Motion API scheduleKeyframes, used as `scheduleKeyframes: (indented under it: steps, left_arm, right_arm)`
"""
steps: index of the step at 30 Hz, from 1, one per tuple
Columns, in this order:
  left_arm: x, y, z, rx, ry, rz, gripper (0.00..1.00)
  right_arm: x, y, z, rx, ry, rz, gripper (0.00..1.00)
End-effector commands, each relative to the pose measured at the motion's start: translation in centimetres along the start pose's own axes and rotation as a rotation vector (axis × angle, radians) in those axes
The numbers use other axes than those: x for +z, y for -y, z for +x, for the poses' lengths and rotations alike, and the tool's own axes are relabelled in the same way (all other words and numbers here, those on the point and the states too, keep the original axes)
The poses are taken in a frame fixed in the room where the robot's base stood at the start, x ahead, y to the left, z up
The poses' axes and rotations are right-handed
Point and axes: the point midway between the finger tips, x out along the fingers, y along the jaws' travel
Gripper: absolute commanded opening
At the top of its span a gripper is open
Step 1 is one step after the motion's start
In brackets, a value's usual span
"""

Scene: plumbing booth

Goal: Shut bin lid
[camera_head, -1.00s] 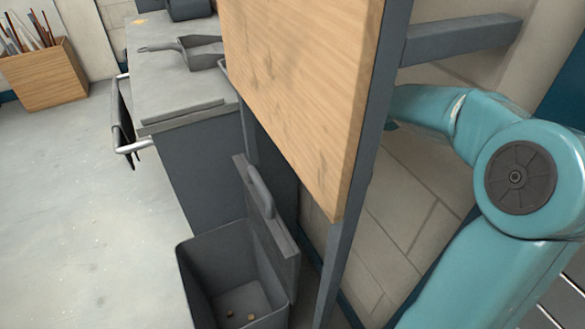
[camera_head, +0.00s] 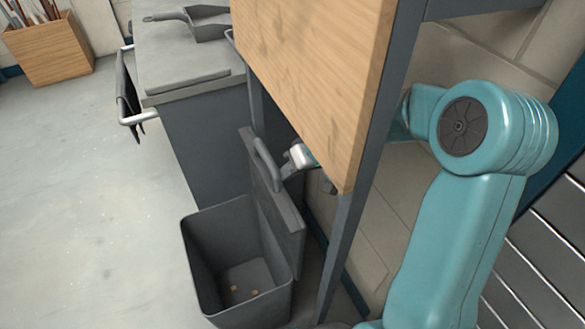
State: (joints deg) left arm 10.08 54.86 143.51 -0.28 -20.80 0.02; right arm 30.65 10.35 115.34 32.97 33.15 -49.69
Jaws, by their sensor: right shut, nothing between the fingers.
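The dark grey bin (camera_head: 205,262) stands on the floor at lower centre, open at the top, with a few small tan bits at its bottom. Its lid (camera_head: 282,222) stands upright along the bin's right side, with a raised handle (camera_head: 266,164) on it. My right gripper (camera_head: 290,172) shows from behind the wooden panel, just right of the lid's handle and close to it; I cannot tell if they touch. It is shut with nothing in it. Much of my right forearm is hidden by the panel. My left gripper is out of view.
A wooden panel (camera_head: 310,80) on a grey frame post (camera_head: 340,245) stands between the bin and my right arm. A grey workbench (camera_head: 185,65) with a scoop (camera_head: 190,20) on it stands behind the bin. A wooden box (camera_head: 50,52) holds rods at the far left. The floor left of the bin is clear.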

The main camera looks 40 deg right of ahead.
Motion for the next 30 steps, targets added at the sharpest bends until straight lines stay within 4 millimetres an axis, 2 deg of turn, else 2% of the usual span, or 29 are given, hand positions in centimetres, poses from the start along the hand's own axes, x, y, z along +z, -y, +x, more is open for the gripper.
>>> scheduleKeyframes:
  steps: [7,12,15,26,30]
  left_arm:
    - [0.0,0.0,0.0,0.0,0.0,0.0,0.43]
    - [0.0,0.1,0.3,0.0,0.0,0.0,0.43]
    - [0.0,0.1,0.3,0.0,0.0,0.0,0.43]
    - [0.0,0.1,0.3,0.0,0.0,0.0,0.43]
    - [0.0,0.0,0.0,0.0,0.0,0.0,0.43]
  right_arm:
    - [0.0,0.3,0.1,-0.001,0.0,-0.002,0.0]
    - [-0.1,2.6,1.1,-0.002,0.001,-0.005,0.0]
    - [-0.2,3.4,1.4,-0.001,0.0,-0.003,0.0]
    - [-0.2,3.5,1.3,0.0,-0.001,0.0,0.0]
    - [-0.3,3.5,-0.1,0.002,-0.004,0.0,0.0]
